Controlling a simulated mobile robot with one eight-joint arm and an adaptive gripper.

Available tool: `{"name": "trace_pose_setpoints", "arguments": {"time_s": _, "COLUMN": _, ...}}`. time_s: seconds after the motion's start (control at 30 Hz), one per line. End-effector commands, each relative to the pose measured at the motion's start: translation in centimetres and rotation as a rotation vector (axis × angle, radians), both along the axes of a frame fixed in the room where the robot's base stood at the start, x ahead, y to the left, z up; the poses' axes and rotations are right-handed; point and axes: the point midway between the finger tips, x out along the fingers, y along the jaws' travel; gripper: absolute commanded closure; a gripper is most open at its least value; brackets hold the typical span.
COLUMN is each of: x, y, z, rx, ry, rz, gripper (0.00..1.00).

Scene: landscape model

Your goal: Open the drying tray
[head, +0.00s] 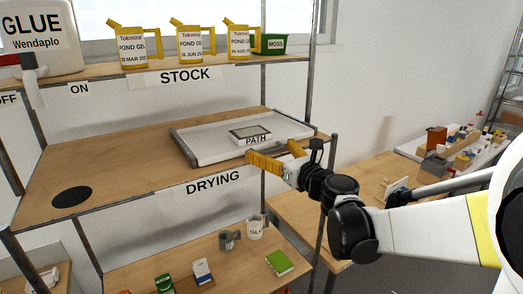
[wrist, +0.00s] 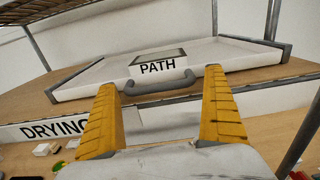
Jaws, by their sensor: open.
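The drying tray (head: 209,146) is a shallow white tray with grey ends on the wooden shelf (head: 98,165) marked DRYING. A raised block labelled PATH (head: 252,136) stands at its front edge. In the wrist view the tray (wrist: 97,77) lies straight ahead, with a grey bar handle (wrist: 160,84) below the PATH label (wrist: 158,66). My gripper (head: 265,162) is in front of the tray. In the wrist view its two yellow fingers (wrist: 161,82) are open, one on each side of the handle, and hold nothing. I cannot tell whether they touch it.
The upper STOCK shelf holds a GLUE container (head: 40,42), yellow jugs (head: 190,44) and a green MOSS box (head: 272,43). A dark disc (head: 71,197) lies on the DRYING shelf's left. Mugs (head: 230,240) stand below. A metal post (head: 325,190) stands close by my gripper.

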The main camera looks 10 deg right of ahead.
Motion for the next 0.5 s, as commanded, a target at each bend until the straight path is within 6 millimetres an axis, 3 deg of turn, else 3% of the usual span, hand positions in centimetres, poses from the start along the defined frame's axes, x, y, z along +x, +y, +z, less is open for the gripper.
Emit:
{"name": "trace_pose_setpoints", "arguments": {"time_s": 0.17, "x": -0.02, "y": 0.00, "z": 0.00, "rx": 0.000, "ry": 0.000, "rz": 0.000, "gripper": 0.04}}
{"name": "trace_pose_setpoints", "arguments": {"time_s": 0.33, "x": -0.03, "y": -0.02, "z": 0.01, "rx": 0.000, "ry": 0.000, "rz": 0.000, "gripper": 0.56}}
{"name": "trace_pose_setpoints", "arguments": {"time_s": 0.5, "x": -0.55, "y": -0.25, "z": 0.06, "rx": 0.000, "ry": 0.000, "rz": -0.002, "gripper": 0.59}}
